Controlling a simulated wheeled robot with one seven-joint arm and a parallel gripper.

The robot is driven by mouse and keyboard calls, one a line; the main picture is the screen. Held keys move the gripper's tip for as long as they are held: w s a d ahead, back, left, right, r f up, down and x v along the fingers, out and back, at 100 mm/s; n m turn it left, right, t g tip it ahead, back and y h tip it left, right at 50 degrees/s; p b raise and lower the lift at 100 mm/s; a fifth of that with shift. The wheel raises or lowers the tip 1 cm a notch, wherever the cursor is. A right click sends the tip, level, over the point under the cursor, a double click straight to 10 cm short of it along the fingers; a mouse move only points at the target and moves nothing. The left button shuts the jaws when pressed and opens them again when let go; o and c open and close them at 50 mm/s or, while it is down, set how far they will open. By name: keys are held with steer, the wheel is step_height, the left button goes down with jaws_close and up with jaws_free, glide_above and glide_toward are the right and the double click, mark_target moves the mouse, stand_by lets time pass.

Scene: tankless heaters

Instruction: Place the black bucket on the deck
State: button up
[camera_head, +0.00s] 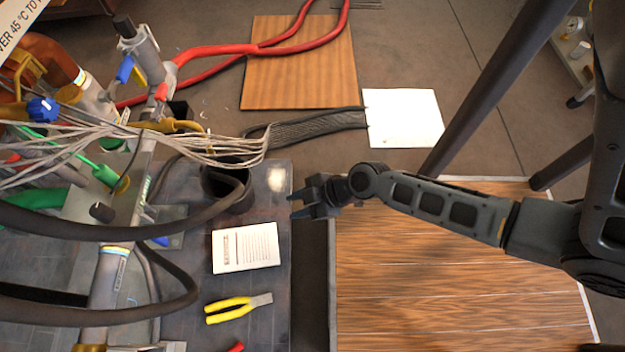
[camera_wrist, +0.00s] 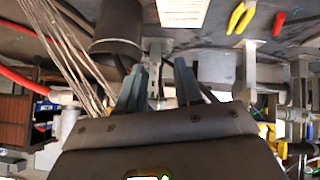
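The black bucket (camera_head: 222,190) appears as a dark open cylinder on the dark grey bench, partly hidden by a black hose. It also shows at the upper left in the wrist view (camera_wrist: 118,32). The likely deck (camera_head: 460,270) is the wood-plank surface at the lower right, partly under my arm in the picture. My gripper (camera_head: 297,204) is to the right of the bucket, near the bench's right edge. In the wrist view its two fingers (camera_wrist: 160,82) are apart, with no object held between them. The bucket lies beyond the left finger there.
A printed sheet (camera_head: 246,248) and yellow-handled pliers (camera_head: 238,308) lie on the bench (camera_head: 275,270). Pipes, black hoses and grey cables (camera_head: 215,143) crowd the left side. A wooden board (camera_head: 300,75) and white paper (camera_head: 403,118) lie beyond. The visible deck planks are clear.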

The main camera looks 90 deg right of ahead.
steer(key=s+a+r+m+t, duration=0.1)
steer(key=a+r, duration=0.4)
steer(key=r, duration=1)
steer(key=s+a+r+m+t, duration=0.2)
steer(key=a+r+t, duration=0.3)
steer(key=r, duration=1.1)
steer(key=shift+s, duration=0.45)
